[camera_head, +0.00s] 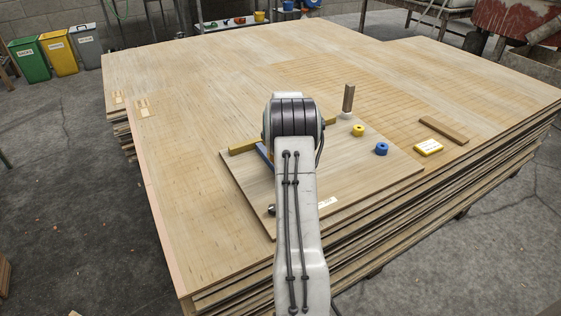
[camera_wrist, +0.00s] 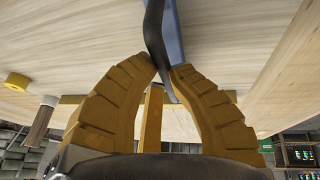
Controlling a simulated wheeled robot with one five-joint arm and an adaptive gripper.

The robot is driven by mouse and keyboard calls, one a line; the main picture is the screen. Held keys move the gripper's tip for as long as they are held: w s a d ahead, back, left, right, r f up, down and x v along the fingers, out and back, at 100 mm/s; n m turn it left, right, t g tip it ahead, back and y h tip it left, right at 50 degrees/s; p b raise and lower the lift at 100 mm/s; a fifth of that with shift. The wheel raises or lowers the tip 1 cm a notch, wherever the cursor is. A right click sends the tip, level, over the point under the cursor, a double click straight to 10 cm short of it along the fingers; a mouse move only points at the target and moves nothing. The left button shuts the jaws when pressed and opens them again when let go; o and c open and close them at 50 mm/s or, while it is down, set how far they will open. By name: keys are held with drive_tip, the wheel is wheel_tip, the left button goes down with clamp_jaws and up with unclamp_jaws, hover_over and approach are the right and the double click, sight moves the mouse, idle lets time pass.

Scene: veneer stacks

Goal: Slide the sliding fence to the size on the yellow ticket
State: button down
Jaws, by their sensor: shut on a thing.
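The sliding fence (camera_wrist: 175,30) appears as a blue bar with a dark upright piece (camera_wrist: 156,40) along it in the wrist view. In the head view only a short blue end (camera_head: 265,154) shows left of my arm. In the head view my arm hides the fingers and most of the fence. The yellow ticket (camera_head: 428,147) lies flat at the right of the board; its writing is too small to read. A yellow bar (camera_head: 243,146) lies beyond the blue end.
A wooden board (camera_head: 376,178) on the veneer stack carries the fence. A yellow roll (camera_head: 358,130), blue roll (camera_head: 381,148) and upright wooden post (camera_head: 348,98) stand to the right. A brown strip (camera_head: 443,130) lies beyond the ticket. The stack's left side is mostly clear.

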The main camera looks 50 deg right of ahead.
drive_tip(key=shift+s+d+f, duration=0.1)
drive_tip(key=shift+d, duration=0.35)
drive_tip(key=shift+a, duration=0.15)
drive_tip(key=c, duration=1.7)
unclamp_jaws()
drive_tip(key=shift+a, duration=0.1)
drive_tip(key=o, duration=0.6)
drive_tip(key=v, duration=1.2)
